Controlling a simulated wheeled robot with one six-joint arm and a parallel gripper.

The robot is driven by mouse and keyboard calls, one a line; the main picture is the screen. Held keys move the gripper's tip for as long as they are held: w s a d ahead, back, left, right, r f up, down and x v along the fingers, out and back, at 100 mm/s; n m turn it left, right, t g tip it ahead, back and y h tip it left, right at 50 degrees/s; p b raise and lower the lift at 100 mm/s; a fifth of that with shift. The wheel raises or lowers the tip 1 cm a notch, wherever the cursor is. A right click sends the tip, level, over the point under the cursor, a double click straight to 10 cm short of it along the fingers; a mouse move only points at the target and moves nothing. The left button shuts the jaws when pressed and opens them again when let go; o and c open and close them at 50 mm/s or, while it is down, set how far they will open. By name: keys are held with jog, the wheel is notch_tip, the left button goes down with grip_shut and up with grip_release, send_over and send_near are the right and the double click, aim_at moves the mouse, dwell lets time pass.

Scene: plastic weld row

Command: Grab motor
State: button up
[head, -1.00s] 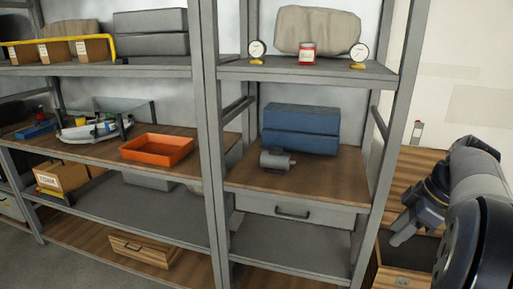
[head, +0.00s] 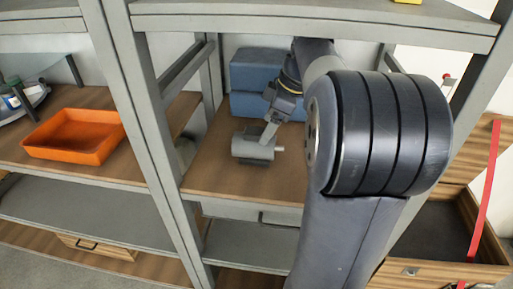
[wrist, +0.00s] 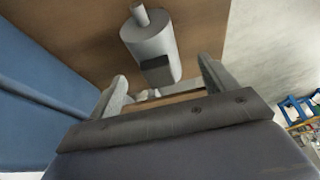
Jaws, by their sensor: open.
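The grey motor (head: 250,147) lies on its side on the wooden middle shelf, its shaft pointing right in the head view. My gripper (head: 269,133) reaches in from above and behind it, its fingers pointing down close to the motor. In the wrist view the motor (wrist: 152,48) is just beyond the two spread fingertips of my gripper (wrist: 164,78), roughly centred between them. The jaws are open with nothing held. Whether a finger touches the motor cannot be told.
Blue boxes (head: 262,72) stand behind the motor and fill the left side of the wrist view. A grey shelf upright (head: 133,115) is left of it, with an orange tray (head: 75,135) beyond. The upper shelf (head: 300,22) lies above. An open wooden drawer (head: 430,235) is at right.

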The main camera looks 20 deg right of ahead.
aim_at(256, 130)
jog(key=shift+w+a, duration=0.6)
jog(key=shift+w, duration=0.3)
jog(key=b+x, duration=0.1)
jog(key=x, duration=0.4)
jog(key=shift+c, duration=0.6)
grip_shut()
jog(key=shift+r, duration=0.15)
